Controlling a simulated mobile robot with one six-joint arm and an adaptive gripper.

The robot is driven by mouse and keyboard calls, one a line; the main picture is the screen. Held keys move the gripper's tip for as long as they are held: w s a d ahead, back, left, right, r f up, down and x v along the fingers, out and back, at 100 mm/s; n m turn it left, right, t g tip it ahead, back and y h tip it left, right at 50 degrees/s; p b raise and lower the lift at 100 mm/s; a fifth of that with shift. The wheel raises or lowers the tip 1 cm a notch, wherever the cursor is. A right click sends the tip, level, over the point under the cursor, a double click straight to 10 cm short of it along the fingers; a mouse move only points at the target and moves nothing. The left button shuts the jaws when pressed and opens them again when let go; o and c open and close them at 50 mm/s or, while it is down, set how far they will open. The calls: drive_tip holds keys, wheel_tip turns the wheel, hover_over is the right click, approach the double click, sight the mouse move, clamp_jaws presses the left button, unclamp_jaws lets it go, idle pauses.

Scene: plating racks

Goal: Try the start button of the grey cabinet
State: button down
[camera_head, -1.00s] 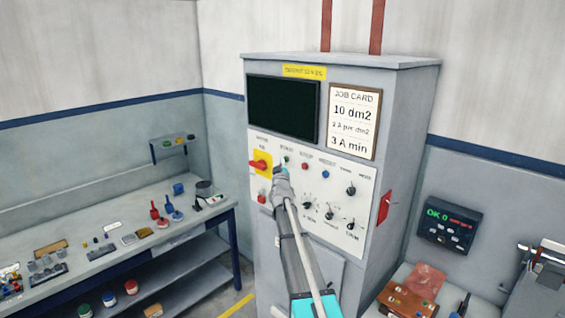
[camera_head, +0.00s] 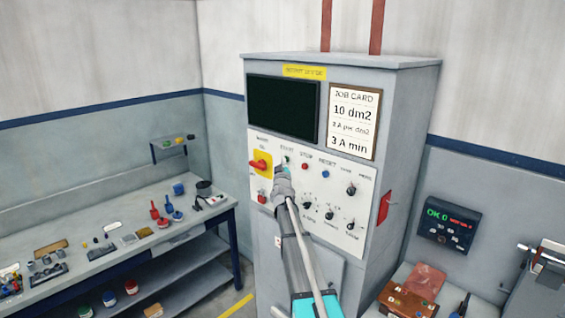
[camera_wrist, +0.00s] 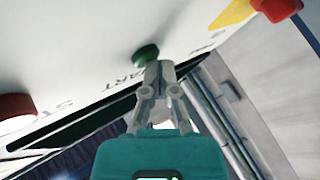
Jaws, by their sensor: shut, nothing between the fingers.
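The grey cabinet (camera_head: 400,120) stands in the middle of the head view, with a white control panel (camera_head: 358,205) and a dark screen (camera_head: 282,109). The green start button (camera_wrist: 146,52) is on the panel, below its START label. In the head view it is a small green spot (camera_head: 286,159), partly hidden by my gripper. My gripper (camera_head: 283,168) is shut and empty. In the wrist view its fingertips (camera_wrist: 160,66) are at the button's edge; I cannot tell whether they touch it.
The red stop button (camera_head: 305,166) and blue reset button (camera_head: 325,173) are to the right. A red rotary switch (camera_head: 259,164) on a yellow plate is to the left. Knobs sit lower on the panel. A workbench (camera_head: 95,268) with small items stands at left.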

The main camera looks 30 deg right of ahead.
drive_tip(key=shift+a, duration=0.15)
drive_tip(key=shift+s+a, duration=0.3)
drive_tip(key=shift+a, duration=0.4)
drive_tip(key=shift+a, duration=0.15)
idle(0.3)
drive_tip(key=a, duration=0.1)
drive_tip(key=s+a, duration=0.1)
drive_tip(key=a, duration=0.2)
drive_tip(key=shift+s+a, duration=0.25)
drive_tip(key=shift+s, duration=0.1)
idle(0.9)
